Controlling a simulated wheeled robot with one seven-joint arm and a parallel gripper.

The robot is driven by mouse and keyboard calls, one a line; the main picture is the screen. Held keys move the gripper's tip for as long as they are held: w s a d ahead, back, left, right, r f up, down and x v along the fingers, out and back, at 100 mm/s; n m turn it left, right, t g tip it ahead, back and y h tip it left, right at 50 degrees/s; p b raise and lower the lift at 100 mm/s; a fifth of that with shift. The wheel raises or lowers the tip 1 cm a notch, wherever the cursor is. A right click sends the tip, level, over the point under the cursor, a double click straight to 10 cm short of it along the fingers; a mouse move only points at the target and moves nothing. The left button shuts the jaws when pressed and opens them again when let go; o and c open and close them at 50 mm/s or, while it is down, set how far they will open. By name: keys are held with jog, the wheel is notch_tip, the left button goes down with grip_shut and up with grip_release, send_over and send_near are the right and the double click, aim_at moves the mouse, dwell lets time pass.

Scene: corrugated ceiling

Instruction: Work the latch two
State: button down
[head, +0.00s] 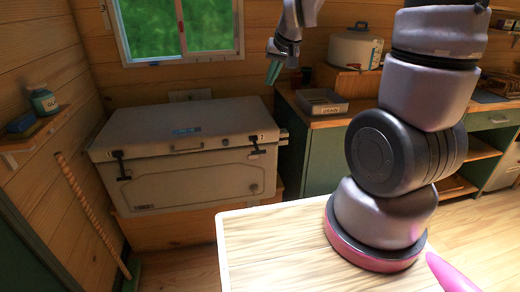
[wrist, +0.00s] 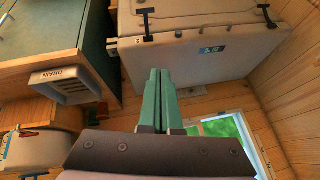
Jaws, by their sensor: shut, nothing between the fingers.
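A large pale cooler (head: 195,180) with its lid down stands below the window. Its front has two black latches: a left one (head: 121,165) and a right one (head: 255,146). In the wrist view, turned upside down, the head view's right latch (wrist: 146,22) is at upper left and the other latch (wrist: 266,16) at upper right. My gripper (head: 273,72) has green fingers, shut and empty, above and behind the cooler's right end, apart from both latches. The fingers (wrist: 160,72) also show in the wrist view.
A green counter (head: 325,120) stands right of the cooler, with a grey drain tray (head: 322,102) and a white round container (head: 354,48) on it. A pale wooden table (head: 270,245) is in front. A broom (head: 92,215) leans at left. Floor before the cooler looks clear.

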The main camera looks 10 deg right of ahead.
jog(key=n+h, duration=0.2)
send_near(259, 152)
jog(key=shift+g, duration=0.4)
jog(key=x, duration=0.6)
jog(key=shift+w+f, duration=0.15)
jog(key=shift+w, duration=0.4)
